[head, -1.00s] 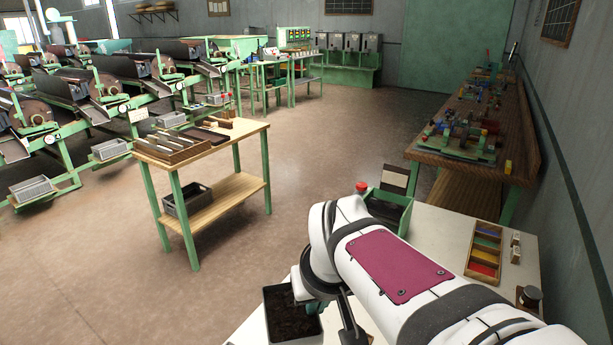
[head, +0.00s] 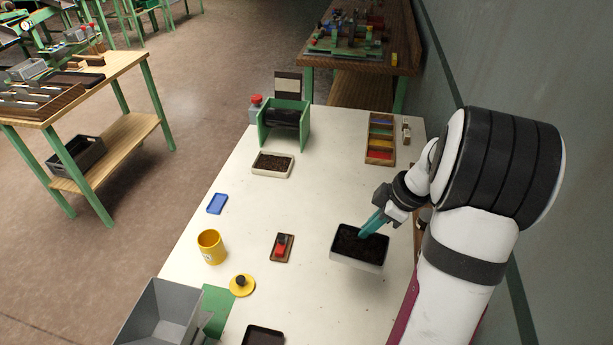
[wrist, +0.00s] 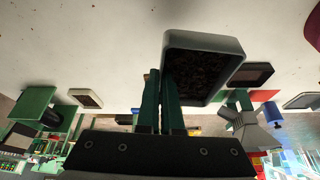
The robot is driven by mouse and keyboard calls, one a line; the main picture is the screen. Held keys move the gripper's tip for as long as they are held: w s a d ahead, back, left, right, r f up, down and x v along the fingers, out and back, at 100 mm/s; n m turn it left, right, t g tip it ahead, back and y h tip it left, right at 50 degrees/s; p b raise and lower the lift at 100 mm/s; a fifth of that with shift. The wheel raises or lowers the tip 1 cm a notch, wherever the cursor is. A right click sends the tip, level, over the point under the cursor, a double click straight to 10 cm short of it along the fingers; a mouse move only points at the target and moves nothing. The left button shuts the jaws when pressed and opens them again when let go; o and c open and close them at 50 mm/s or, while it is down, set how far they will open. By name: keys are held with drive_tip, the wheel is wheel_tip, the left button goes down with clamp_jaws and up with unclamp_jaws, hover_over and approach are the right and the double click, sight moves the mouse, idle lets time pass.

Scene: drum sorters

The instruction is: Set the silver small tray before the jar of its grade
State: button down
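A small silver-grey tray (head: 358,262) filled with dark grains is at the right side of the white table in the head view. It also shows large in the wrist view (wrist: 225,45). My gripper (head: 366,233) has its teal fingers at the tray's wall, one inside and one outside. In the wrist view the fingers (wrist: 162,78) are close together with the wall between them. The tray seems held slightly above the table, though the gap is hard to judge. No graded jar shows clearly; my arm hides part of the table's right edge.
A cream tray of dark grains (head: 272,165) lies before a green roller stand (head: 284,128). A partitioned colour box (head: 380,138) is at back right. The middle is clear.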

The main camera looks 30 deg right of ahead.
drive_tip(key=n, duration=0.2)
hover_over(387, 276)
wheel_tip(387, 276, down, 4)
wheel_tip(387, 276, down, 10)
drive_tip(key=shift+r, duration=0.15)
drive_tip(key=c, duration=1.1)
unclamp_jaws()
